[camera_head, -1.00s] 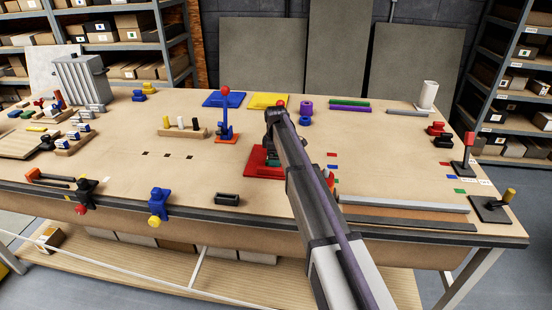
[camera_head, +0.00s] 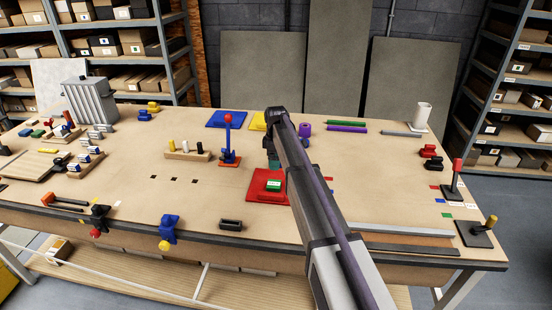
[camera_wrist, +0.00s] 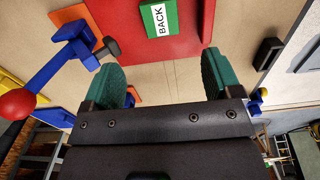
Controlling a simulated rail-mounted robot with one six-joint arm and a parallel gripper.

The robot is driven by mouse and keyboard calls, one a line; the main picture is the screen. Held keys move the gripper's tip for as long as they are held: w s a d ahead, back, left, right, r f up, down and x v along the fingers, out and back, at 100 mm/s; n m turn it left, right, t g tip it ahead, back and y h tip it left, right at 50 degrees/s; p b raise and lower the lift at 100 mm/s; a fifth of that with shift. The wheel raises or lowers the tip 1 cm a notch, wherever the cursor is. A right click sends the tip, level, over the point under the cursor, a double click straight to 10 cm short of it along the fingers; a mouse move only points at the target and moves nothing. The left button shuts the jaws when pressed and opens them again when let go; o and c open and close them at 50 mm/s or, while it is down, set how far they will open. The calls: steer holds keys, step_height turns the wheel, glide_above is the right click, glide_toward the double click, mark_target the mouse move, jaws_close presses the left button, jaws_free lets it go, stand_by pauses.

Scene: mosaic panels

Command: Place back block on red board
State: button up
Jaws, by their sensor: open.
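The green block with a white "BACK" label (camera_wrist: 157,18) lies on the red board (camera_wrist: 110,22) at the top of the wrist view. In the head view the block (camera_head: 273,186) sits label up on the right part of the red board (camera_head: 260,196). My gripper's teal fingers (camera_wrist: 160,66) are spread apart in the wrist view, with nothing between them. They are apart from the block, with bare bench showing between. In the head view the fingertips are mostly hidden behind my arm.
A blue stand with a red ball (camera_head: 228,140) stands just left of my arm. Blue (camera_head: 227,118) and yellow (camera_head: 258,120) boards lie behind. A black tray (camera_head: 230,225) lies at the front edge. Bare bench lies left of the red board.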

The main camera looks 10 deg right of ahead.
steer(key=s+m, duration=1.4)
steer(key=s, duration=2.6)
step_height(320, 180, down, 6)
steer(key=b, duration=0.6)
steer(key=shift+w+f+b, duration=0.2)
steer(key=shift+w+b, duration=0.1)
steer(key=shift+w, duration=0.15)
